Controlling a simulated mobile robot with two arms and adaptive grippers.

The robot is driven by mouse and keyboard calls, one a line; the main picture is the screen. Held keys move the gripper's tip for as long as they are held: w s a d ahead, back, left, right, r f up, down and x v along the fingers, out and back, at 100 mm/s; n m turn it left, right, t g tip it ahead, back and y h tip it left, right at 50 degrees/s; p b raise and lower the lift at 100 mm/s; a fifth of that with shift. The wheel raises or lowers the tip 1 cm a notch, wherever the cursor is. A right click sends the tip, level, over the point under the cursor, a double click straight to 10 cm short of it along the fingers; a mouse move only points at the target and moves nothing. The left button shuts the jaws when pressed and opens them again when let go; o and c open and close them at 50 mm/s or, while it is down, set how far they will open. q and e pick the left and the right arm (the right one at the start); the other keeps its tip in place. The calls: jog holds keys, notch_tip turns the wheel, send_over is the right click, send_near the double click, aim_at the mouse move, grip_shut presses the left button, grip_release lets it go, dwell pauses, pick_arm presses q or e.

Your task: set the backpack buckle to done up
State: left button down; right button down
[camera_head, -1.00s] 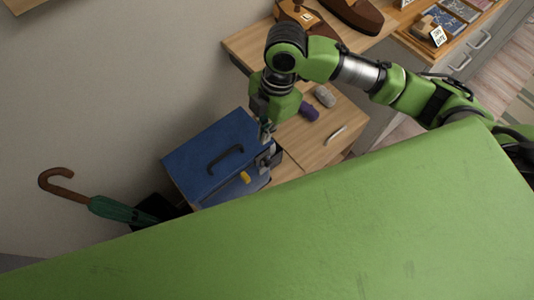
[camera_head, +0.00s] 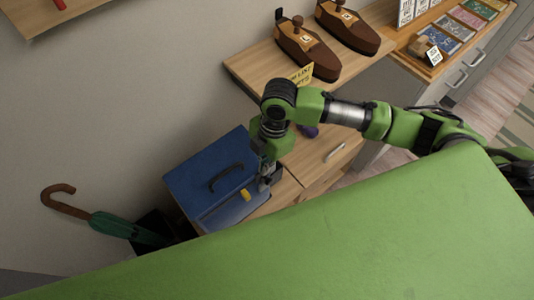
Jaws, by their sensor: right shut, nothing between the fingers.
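The blue backpack (camera_head: 199,168) stands on the wooden surface left of centre, with a dark handle loop (camera_head: 226,177) on top. A small yellow piece (camera_head: 246,195) shows on its front part, perhaps part of the buckle; I cannot tell whether the buckle is done up. My right gripper (camera_head: 266,183) points down at the backpack's right front edge, close to the right of the yellow piece. It is shut and empty. Whether it touches the backpack is unclear. My left gripper is not in view.
A green umbrella (camera_head: 120,226) with a brown hook handle stands in a dark holder at left. Two brown shoe-shaped wooden objects (camera_head: 306,48) and a yellow note card (camera_head: 300,75) are on the desk behind. My green body covers the lower view.

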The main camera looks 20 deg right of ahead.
aim_at(268, 179)
jog(key=f, duration=0.4)
jog(key=d+f+p, duration=0.1)
jog(key=f, duration=0.1)
jog(key=shift+w, duration=0.15)
jog(key=shift+f, duration=0.1)
notch_tip(268, 179, down, 5)
jog(key=shift+a+r+b, duration=0.1)
jog(key=shift+r+b, duration=0.1)
jog(key=shift+b, duration=0.95)
jog(key=shift+r, duration=0.15)
